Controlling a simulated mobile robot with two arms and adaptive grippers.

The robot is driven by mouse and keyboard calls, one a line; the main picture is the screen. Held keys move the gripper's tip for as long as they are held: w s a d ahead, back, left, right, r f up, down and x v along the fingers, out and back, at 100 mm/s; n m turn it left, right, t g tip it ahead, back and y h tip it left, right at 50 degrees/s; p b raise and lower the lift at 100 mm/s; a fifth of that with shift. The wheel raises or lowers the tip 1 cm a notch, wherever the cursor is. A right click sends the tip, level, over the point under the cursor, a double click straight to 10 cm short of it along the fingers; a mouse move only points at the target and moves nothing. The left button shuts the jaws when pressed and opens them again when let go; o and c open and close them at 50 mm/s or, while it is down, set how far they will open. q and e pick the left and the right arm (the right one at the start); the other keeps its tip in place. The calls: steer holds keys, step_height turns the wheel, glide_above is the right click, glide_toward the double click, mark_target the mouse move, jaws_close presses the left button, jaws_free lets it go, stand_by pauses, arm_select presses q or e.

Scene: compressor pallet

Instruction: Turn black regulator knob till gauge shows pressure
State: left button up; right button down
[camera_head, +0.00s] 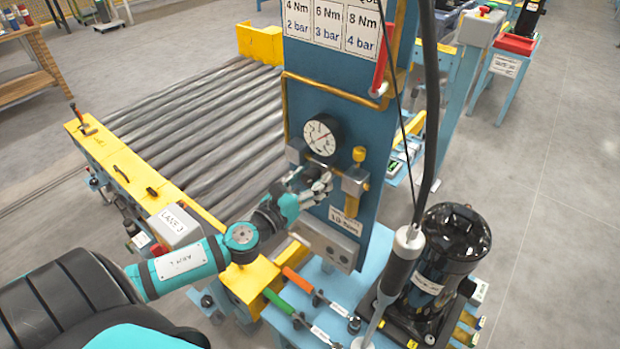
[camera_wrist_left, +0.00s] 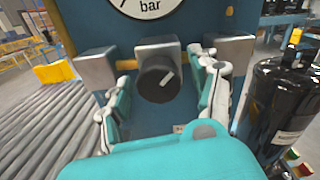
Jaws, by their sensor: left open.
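The black regulator knob (camera_wrist_left: 158,79) sits on a grey block in the middle of the left wrist view, with a light mark on its face. The round white gauge (camera_head: 322,134) is on the blue panel above it; only its lower edge shows in the left wrist view (camera_wrist_left: 150,5). In the head view its needle is too small to read surely. My left gripper (camera_head: 308,190) is open at the panel, below the gauge. In the left wrist view its fingers (camera_wrist_left: 163,98) stand on either side of the knob, with gaps. My right gripper is not seen.
The blue panel (camera_head: 352,195) carries brass pipes, a brass-coloured valve (camera_head: 357,178) and torque labels. A black compressor (camera_head: 450,255) and a hanging tool (camera_head: 400,262) stand to its right. A roller conveyor (camera_head: 205,115) lies to the left. Orange- and green-handled tools lie on the blue table below.

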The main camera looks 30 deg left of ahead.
arm_select(q)
steer(key=shift+c, duration=0.5)
steer(key=c, duration=1.1)
